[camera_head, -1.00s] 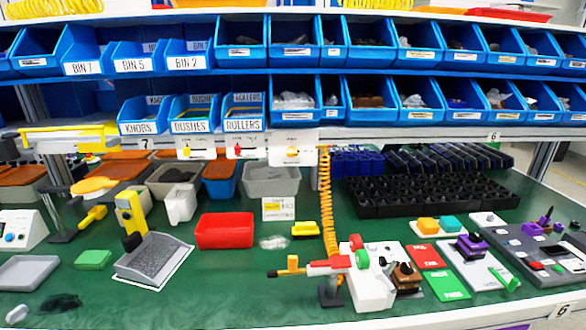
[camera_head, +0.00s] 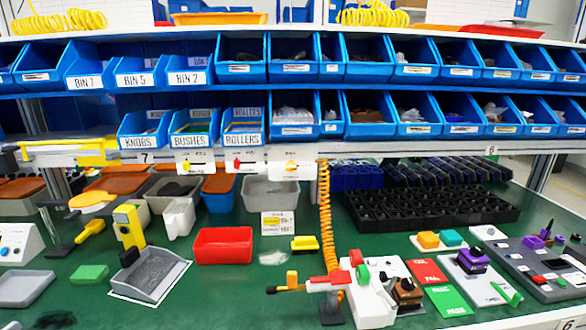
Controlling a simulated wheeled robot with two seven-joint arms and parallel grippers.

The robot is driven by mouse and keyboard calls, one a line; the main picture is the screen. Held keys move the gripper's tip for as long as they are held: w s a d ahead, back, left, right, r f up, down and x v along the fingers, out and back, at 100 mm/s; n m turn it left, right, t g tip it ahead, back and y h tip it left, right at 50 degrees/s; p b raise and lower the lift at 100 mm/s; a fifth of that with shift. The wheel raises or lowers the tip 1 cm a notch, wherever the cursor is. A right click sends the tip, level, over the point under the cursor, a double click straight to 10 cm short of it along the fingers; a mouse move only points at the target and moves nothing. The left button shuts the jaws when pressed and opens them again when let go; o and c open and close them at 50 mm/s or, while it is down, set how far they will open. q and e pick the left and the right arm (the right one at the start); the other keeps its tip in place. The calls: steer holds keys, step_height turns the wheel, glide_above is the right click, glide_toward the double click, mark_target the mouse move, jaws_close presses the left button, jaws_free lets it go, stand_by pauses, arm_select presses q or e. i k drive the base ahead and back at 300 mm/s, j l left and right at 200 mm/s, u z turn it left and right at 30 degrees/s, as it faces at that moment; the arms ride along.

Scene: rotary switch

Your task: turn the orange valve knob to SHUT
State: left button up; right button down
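An orange knob (camera_head: 291,166) sits on a white plate (camera_head: 307,172) fixed to the front rail below the lower row of blue bins, near the middle of the head view. The print on this plate is too small to read, so I cannot tell which position the knob points to. To its left on the same rail are a similar plate with a red knob (camera_head: 237,164) and one with a yellow knob (camera_head: 186,165). Neither of my grippers shows in the head view.
Below the plates, a grey bin (camera_head: 270,194) and a coiled orange hose (camera_head: 326,225) stand close by. A red tray (camera_head: 223,246), a red-and-white tool fixture (camera_head: 365,300) and a black grid tray (camera_head: 430,208) are on the green bench. Blue bins (camera_head: 292,130) line the shelf above.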

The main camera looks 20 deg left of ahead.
mark_target(291, 166)
steer(key=i+l, duration=0.25)
steer(key=l, duration=0.15)
steer(key=i+l, duration=0.25)
steer(key=l, duration=0.15)
steer(key=i+l+u, duration=0.1)
steer(key=i+l, duration=0.15)
steer(key=l, duration=0.2)
